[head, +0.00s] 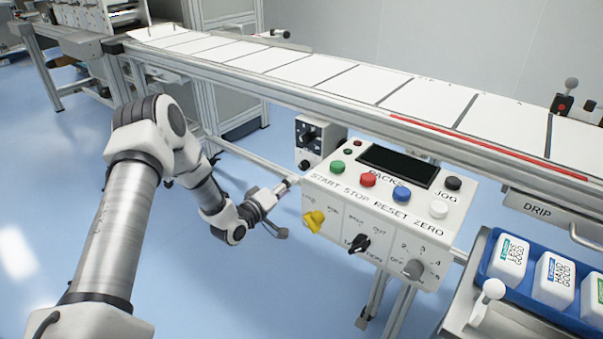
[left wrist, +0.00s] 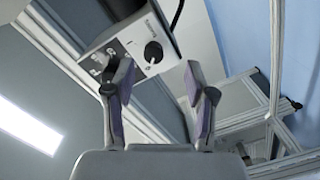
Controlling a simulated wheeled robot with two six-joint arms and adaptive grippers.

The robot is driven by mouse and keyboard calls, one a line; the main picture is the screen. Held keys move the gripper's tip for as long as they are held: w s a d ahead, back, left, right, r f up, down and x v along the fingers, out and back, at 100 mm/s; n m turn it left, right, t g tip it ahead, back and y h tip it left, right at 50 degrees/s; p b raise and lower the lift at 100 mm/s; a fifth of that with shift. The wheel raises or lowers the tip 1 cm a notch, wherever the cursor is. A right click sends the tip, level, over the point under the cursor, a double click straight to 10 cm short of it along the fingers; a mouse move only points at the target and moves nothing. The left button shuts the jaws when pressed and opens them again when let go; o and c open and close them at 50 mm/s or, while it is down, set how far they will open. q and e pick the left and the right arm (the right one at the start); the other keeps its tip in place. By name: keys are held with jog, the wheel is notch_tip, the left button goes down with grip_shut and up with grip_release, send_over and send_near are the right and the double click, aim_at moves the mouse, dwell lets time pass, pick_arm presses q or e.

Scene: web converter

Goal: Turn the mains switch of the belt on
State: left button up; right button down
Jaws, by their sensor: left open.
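The control panel (head: 385,205) carries a yellow rotary knob (head: 314,221) at its left, a black knob (head: 357,243) and a grey knob (head: 413,269). Behind its left end is a smaller box (head: 318,142) with a black knob (head: 308,135). I cannot read which knob is the mains switch. My left gripper (head: 284,208) is open and empty, just left of the panel's left edge. In the left wrist view my left gripper (left wrist: 163,92) has its fingers apart. Beyond them is a box (left wrist: 135,45) with a black knob (left wrist: 153,52), apparently the smaller box.
The belt (head: 310,70) with white sheets runs behind the panel, with a red strip (head: 480,145) along its near rail. Green, red, blue, black and white buttons top the panel. A blue tray (head: 555,318) of white containers stands at the right. The blue floor at left is clear.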

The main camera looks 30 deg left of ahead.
aim_at(302, 168)
pick_arm(q)
jog(key=shift+t, duration=0.3)
jog(key=w, duration=0.2)
jog(key=w+b, duration=0.1)
jog(key=w, duration=0.2)
jog(key=w+r, duration=0.1)
jog(key=w, duration=0.2)
jog(key=shift+a+r+b, duration=0.1)
jog(key=shift+a+b, duration=0.15)
jog(key=shift+b, duration=0.15)
grip_shut()
